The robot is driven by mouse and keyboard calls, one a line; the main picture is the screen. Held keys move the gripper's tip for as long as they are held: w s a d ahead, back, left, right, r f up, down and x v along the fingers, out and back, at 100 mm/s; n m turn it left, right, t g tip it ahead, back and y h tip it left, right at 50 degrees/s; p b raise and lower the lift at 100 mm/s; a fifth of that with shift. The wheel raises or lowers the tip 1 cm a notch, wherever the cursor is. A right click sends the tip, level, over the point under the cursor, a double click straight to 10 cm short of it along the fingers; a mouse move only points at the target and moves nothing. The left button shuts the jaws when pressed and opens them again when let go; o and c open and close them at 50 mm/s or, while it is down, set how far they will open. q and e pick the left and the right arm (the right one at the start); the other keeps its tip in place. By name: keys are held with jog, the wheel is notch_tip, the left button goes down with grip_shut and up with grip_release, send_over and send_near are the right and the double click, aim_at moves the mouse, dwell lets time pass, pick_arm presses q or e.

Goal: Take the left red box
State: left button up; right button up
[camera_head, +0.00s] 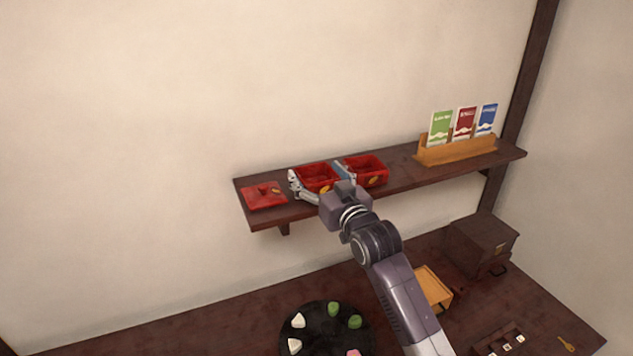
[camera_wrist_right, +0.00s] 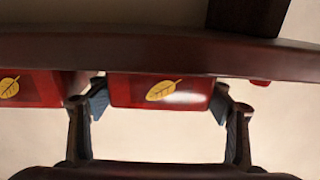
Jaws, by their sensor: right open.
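Two open red boxes stand side by side on the dark wall shelf (camera_head: 400,168). The left red box (camera_head: 316,188) has a yellow leaf mark on its front. The right red box (camera_head: 376,181) stands just beside it. My right gripper (camera_head: 318,177) is open, with one finger at each side of the left red box. In the right wrist view the box (camera_wrist_right: 160,91) lies between the two blue-padded fingertips of my right gripper (camera_wrist_right: 160,98). I cannot tell whether the pads touch it. My left gripper is not in view.
A red lid (camera_head: 264,196) lies on the shelf left of the boxes. A wooden holder (camera_head: 457,152) with green, red and blue packets stands at the shelf's right. Below are a round black tray (camera_head: 322,333) with several small pieces and a dark chest (camera_head: 480,240).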

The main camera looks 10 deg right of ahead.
jog(key=c, duration=1)
jog(key=shift+o, duration=0.2)
